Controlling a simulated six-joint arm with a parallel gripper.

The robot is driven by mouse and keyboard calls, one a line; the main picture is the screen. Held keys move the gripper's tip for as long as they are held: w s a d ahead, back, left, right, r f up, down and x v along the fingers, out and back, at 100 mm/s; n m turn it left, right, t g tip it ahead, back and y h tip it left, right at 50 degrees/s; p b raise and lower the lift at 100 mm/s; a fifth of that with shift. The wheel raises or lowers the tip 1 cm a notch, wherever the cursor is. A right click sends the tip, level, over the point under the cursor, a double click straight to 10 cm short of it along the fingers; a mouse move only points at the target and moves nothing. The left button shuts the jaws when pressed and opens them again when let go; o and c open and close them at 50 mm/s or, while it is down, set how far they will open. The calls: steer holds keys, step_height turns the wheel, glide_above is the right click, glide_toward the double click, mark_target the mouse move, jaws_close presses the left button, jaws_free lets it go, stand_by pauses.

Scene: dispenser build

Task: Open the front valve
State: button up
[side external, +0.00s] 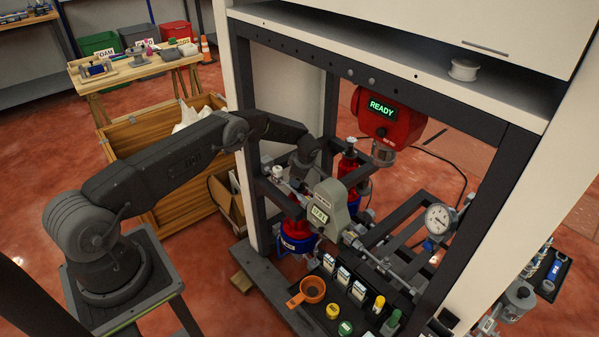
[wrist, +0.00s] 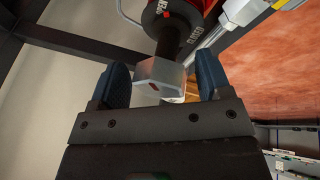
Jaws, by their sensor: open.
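In the side view my wrist reaches into the dark frame, above a red and blue cylinder (side external: 296,240) at the front. My fingertips are hard to make out there. A second red cylinder (side external: 348,165) stands behind.
A grey unit with a display (side external: 325,208) and pipes sits right of my wrist. Dark frame posts surround the work.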

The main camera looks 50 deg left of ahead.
steer(key=shift+r, duration=3.45)
steer(key=shift+r, duration=0.1)
steer(key=shift+s+d+r, duration=0.1)
steer(key=shift+d+r, duration=0.05)
steer(key=shift+r, duration=0.2)
steer(key=s+d+r+m+h, duration=0.2)
steer(key=s+d+r+m, duration=0.7)
steer(key=r, duration=0.4)
steer(key=s+d+r+m+h, duration=0.2)
steer(key=s+d+r+m, duration=0.55)
steer(key=s+r, duration=0.45)
steer(key=s+d+r+m+t, duration=0.2)
steer(key=s+d+r+m, duration=0.1)
steer(key=s, duration=0.6)
steer(key=s+d+r+m+t, duration=0.2)
steer(key=s+r, duration=0.3)
steer(key=s, duration=0.3)
steer(key=shift+s+d+r+m, duration=0.2)
steer(key=shift+s+d+m, duration=0.2)
steer(key=shift+d+m, duration=0.4)
